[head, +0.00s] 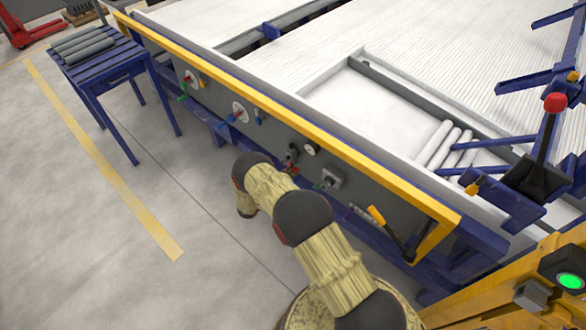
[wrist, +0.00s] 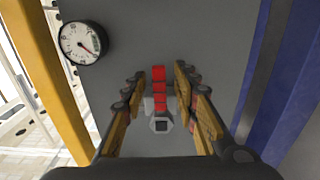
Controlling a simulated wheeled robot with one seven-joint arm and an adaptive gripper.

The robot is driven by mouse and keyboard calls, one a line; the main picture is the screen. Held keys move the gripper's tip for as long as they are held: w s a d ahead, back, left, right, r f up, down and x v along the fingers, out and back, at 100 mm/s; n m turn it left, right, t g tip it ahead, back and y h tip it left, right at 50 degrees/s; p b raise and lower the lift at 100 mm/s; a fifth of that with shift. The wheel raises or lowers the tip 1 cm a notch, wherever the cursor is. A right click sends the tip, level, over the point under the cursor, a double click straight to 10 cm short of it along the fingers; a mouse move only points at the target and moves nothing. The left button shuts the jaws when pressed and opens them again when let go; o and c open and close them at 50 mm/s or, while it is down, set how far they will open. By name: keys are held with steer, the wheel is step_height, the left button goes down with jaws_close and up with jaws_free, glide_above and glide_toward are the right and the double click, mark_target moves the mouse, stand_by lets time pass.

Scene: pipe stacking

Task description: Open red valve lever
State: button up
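The red valve lever (wrist: 158,88) shows in the wrist view as a segmented red bar on the grey panel, with a grey hexagonal fitting (wrist: 160,125) at its lower end. My gripper (wrist: 157,90) is open, with one brown-padded finger to the left of the lever and one to the right. There are visible gaps between the fingers and the lever, and nothing is held.
A round gauge (wrist: 80,43) is up and left of the lever. A yellow rail (head: 290,117) runs along the panel top. A blue-handled valve (head: 239,113), a green-handled valve (head: 330,180) and a yellow-handled lever (head: 377,216) are on the panel.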

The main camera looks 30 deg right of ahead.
steer(key=shift+c, duration=1)
jaws_close()
